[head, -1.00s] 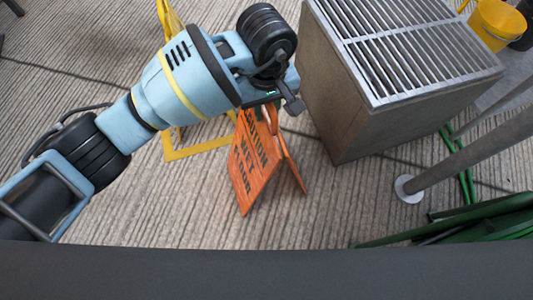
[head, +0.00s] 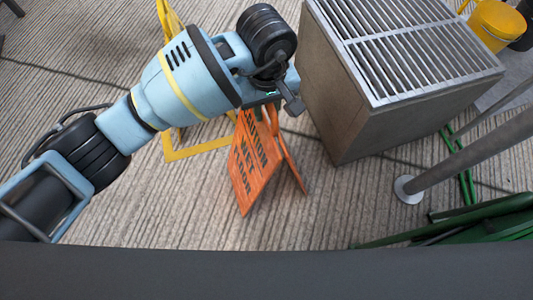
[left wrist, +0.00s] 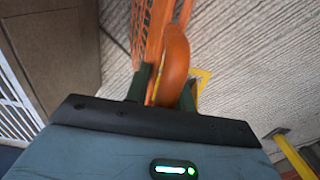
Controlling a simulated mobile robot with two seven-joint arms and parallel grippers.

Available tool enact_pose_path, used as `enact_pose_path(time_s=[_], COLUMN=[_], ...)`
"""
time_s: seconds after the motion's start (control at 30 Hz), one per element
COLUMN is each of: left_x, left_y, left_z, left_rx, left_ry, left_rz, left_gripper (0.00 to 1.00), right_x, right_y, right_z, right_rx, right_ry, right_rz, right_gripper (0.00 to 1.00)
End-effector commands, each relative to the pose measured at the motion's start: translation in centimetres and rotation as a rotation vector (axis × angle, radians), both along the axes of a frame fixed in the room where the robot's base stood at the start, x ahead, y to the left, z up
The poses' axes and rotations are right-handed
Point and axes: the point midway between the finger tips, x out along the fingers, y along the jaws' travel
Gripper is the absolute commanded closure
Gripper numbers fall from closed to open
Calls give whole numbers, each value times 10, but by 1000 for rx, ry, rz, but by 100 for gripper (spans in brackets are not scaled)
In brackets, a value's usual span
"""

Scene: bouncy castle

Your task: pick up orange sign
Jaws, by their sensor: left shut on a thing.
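The orange sign (head: 254,160) is a folding A-shaped board with dark lettering. In the head view it stands out below my left gripper (head: 280,103), its two panels spread apart at the bottom. In the left wrist view my left gripper (left wrist: 168,92) is shut on the rounded top of the orange sign (left wrist: 174,58), with a dark finger on each side. The arm hides the sign's top in the head view. I cannot tell whether its lower edges touch the floor. My right gripper is not in view.
A box with a metal grille top (head: 410,50) stands close to the right of the sign. A yellow frame (head: 195,151) lies behind it. A grey post (head: 470,155) and green folded items (head: 480,222) are at the right. The floor in front is clear.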

Motion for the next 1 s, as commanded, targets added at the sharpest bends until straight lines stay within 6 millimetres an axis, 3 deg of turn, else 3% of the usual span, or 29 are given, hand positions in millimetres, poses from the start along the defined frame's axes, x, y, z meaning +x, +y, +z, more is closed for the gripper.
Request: enact_pose_path(time_s=[0.27, 0.7, 1.0], left_x=[1, 1, -24], left_y=[0, 0, 12], left_z=[4, 41, 41], left_rx=[-1, 0, 0], left_ry=[-3, -5, -2], left_rz=[0, -1, -2], left_gripper=[100, 100, 100], right_x=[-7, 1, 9], right_y=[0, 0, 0], right_z=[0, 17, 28], right_rx=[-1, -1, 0], right_ry=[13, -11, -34], right_rz=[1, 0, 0], right_gripper=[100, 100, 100])
